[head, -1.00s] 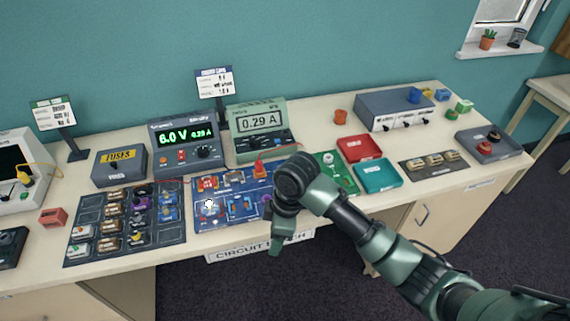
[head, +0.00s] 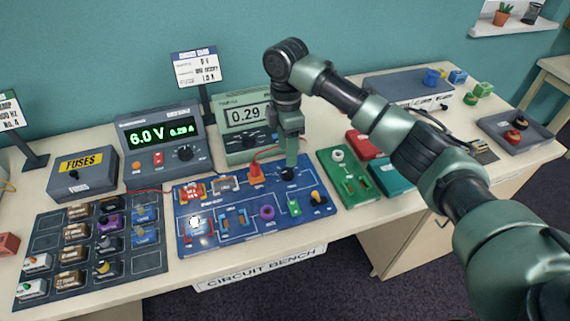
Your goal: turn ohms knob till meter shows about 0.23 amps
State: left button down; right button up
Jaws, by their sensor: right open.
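The blue circuit board (head: 222,246) lies on the bench with several coloured parts on it. A small black knob (head: 288,175), likely the ohms knob, sits near the board's upper right; its label is too small to read. My right gripper (head: 291,163) points down right over this knob, its jaws open; I cannot tell whether its fingers touch the knob. The green meter (head: 228,145) behind the board reads 0.29, its display's right end hidden by my arm. The power supply (head: 163,175) shows 6.0 V and 0.29 A. A bulb (head: 195,222) on the board glows white. My left gripper is out of view.
A dark parts tray (head: 43,240) lies left of the board. A fuse box (head: 83,176) stands behind it. A green board (head: 345,180) and red and teal trays (head: 394,178) are to the right, partly behind my arm. A grey box (head: 400,88) is at the back.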

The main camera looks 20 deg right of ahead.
aim_at(288, 170)
jog(key=f, duration=0.2)
jog(key=s+f, duration=0.1)
jog(key=f, duration=0.1)
jog(key=shift+p, duration=0.4)
jog(key=shift+w+f, duration=0.2)
jog(key=shift+f, duration=1.05)
jog(key=shift+s, duration=0.1)
jog(key=c, duration=0.9)
grip_shut()
pick_arm(q)
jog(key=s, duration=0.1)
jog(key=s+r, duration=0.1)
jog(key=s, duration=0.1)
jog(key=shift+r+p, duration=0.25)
jog(key=shift+p, duration=0.05)
